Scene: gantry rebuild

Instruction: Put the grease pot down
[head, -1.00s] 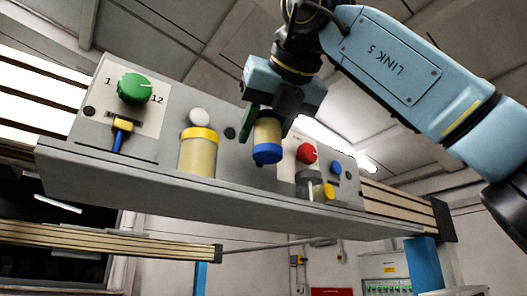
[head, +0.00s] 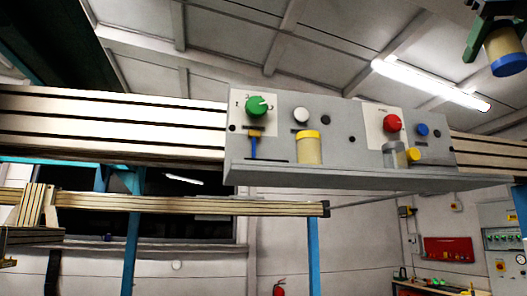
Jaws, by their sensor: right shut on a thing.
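The grease pot (head: 504,48), a pale yellow cylinder with a blue end pointing down, is at the top right corner of the head view. My right gripper (head: 492,28) is shut on it and holds it in the air, above and to the right of the grey control panel; the gripper is partly cut off by the picture's edge. The panel's ledge (head: 350,180) carries another pale pot with a yellow lid (head: 309,148), standing upright. A grey cylinder (head: 394,155) and a small yellow-ended piece (head: 413,154) are at the ledge's right. My left gripper is out of view.
The panel has a green knob (head: 258,106), a white button (head: 300,115), a red knob (head: 391,123) and a blue button (head: 422,130). A slotted beam (head: 110,125) runs behind it. The ledge between the yellow-lidded pot and grey cylinder is bare.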

